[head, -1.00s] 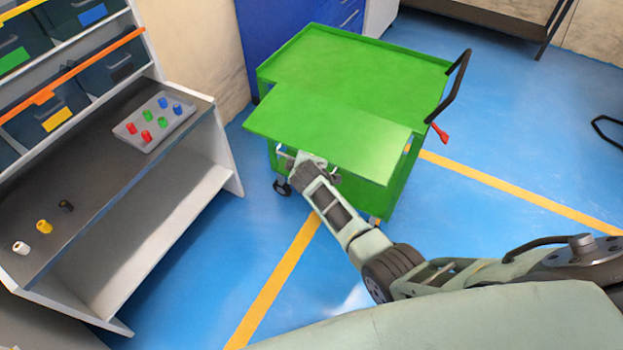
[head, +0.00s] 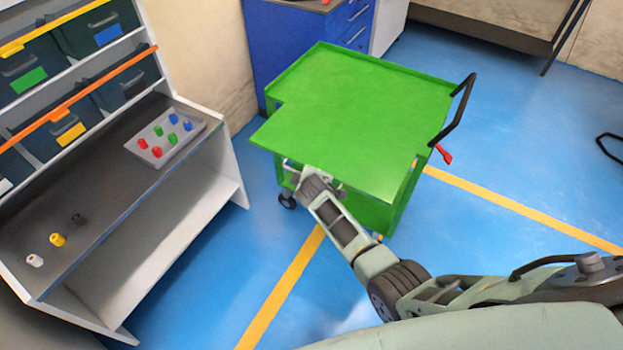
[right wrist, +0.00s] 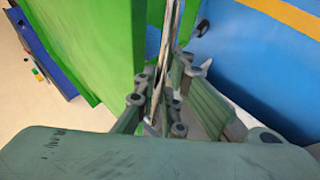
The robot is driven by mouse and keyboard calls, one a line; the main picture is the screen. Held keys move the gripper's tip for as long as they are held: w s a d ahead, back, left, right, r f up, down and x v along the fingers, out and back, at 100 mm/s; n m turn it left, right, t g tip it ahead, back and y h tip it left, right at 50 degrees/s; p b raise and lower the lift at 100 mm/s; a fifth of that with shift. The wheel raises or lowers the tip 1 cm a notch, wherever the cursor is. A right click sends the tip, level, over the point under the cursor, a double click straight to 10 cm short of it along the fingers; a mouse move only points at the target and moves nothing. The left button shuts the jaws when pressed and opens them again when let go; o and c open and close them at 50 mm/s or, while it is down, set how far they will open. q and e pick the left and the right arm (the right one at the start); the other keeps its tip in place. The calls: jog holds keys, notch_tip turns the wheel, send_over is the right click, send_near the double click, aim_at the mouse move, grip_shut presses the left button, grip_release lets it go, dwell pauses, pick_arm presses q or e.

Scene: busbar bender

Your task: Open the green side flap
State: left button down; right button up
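The green side flap (head: 335,150) sticks out from the near side of the green cart (head: 375,88). It looks about level with the cart's top in the head view. My right gripper (head: 308,172) is at the flap's near edge, its tips partly hidden beneath it. In the right wrist view, the fingers of this gripper (right wrist: 163,85) lie on both sides of a thin metallic bar, beside a large green surface (right wrist: 85,40). I cannot tell whether they grip the bar. My left gripper is not in view.
A grey shelf unit (head: 215,190) with bins and a tray of coloured pegs (head: 165,138) stands left of the cart. A blue cabinet (head: 280,45) is behind it. The cart has a black handle (head: 462,110) on the right. Blue floor in front is clear.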

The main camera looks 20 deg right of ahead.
jog(key=shift+o, duration=0.8)
jog(key=shift+w+r, duration=0.2)
jog(key=shift+r, duration=0.15)
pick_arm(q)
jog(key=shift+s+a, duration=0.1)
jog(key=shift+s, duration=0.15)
pick_arm(e)
jog(key=v, duration=1.2)
jog(key=shift+s, duration=0.2)
jog(key=shift+f, duration=0.2)
